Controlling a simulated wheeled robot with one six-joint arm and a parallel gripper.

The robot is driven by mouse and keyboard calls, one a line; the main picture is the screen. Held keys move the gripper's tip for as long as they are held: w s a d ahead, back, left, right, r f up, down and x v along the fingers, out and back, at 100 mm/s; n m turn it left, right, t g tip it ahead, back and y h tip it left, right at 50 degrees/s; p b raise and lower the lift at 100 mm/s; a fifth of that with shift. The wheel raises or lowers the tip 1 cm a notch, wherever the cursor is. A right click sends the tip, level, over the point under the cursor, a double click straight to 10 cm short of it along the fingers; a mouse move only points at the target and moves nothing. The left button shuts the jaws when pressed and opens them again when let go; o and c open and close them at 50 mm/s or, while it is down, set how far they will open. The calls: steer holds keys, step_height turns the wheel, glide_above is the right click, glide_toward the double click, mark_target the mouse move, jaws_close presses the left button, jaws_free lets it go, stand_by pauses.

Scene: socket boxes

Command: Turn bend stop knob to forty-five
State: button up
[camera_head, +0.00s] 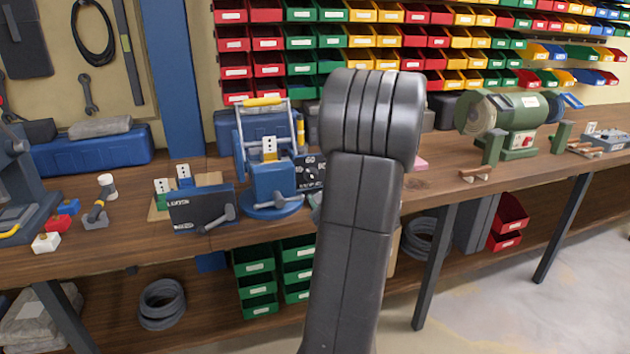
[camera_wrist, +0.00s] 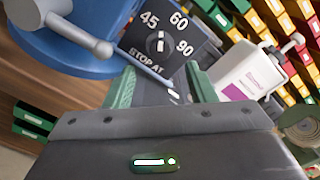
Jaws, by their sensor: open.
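The bend stop knob (camera_wrist: 160,42) is a dark round dial with a white mark on a black plate (camera_wrist: 172,61) lettered 45, 60, 90 and STOP AT. In the wrist view its mark points up the picture, seemingly between 45 and 60. The plate also shows in the head view (camera_head: 309,184), on the blue bender (camera_head: 270,184), partly behind my arm. My gripper (camera_wrist: 161,82) is open, its green-padded fingers to either side just short of the plate's lower edge.
A grey lever handle (camera_wrist: 80,32) juts out left of the plate. A white bottle-like container (camera_wrist: 243,77) stands close right of my fingers. A dark lettered box (camera_head: 200,207) stands left of the bender on the wooden bench (camera_head: 440,182). A green grinder (camera_head: 515,120) is farther right.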

mark_target(313, 179)
steer(key=x, duration=0.7)
steer(key=shift+f, duration=0.1)
steer(key=c, duration=1)
